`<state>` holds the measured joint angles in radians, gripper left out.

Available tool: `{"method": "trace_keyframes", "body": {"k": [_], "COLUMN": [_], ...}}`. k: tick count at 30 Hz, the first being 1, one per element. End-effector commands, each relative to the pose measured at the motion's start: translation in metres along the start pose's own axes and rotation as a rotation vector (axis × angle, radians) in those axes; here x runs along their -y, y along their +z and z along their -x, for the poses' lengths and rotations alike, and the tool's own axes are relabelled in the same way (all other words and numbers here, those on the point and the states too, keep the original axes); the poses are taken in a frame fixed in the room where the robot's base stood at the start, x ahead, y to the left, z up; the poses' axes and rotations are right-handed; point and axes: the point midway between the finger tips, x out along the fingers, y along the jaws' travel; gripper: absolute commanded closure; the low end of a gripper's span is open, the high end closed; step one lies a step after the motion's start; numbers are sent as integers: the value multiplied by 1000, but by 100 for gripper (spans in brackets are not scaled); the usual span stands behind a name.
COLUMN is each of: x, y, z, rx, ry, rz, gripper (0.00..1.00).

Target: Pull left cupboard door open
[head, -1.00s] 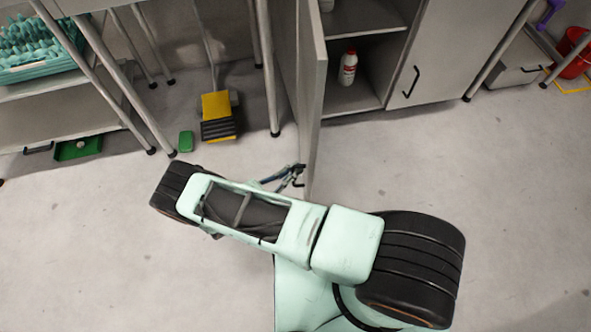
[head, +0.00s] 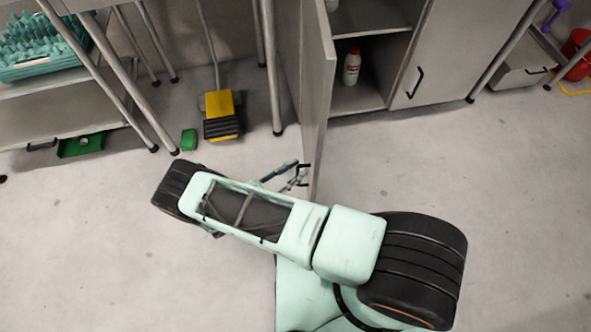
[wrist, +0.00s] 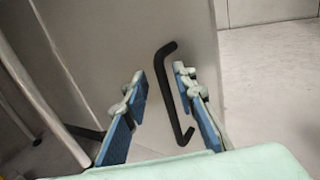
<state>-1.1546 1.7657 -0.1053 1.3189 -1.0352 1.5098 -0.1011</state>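The left cupboard door (head: 316,105) stands wide open, sticking out from the cupboard and seen nearly edge-on in the head view. Its black bar handle (head: 304,174) is on the door's left-facing side near the free edge. My gripper (head: 283,177) is just left of the handle, partly hidden behind my arm. In the wrist view the handle (wrist: 172,95) lies in the gap between the two blue fingers of my gripper (wrist: 164,98), nearer the right one. The fingers are spread and do not clamp it.
The open cupboard shows a shelf with a white bottle with a red cap (head: 351,67). The closed right door (head: 455,50) has its own handle. On the left are a metal table with a teal egg tray (head: 45,70) and a yellow-black floor item (head: 221,115).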

Motion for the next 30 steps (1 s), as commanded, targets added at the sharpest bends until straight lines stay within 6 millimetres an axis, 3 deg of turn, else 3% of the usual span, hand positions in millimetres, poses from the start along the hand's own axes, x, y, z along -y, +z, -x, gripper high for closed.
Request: {"method": "trace_keyframes", "body": {"k": [18, 30], "x": [1, 1], "y": [-1, 0], "z": [108, 119], "rx": [-2, -1], "ry": [2, 0], "rz": [0, 1], "gripper": [75, 75]}}
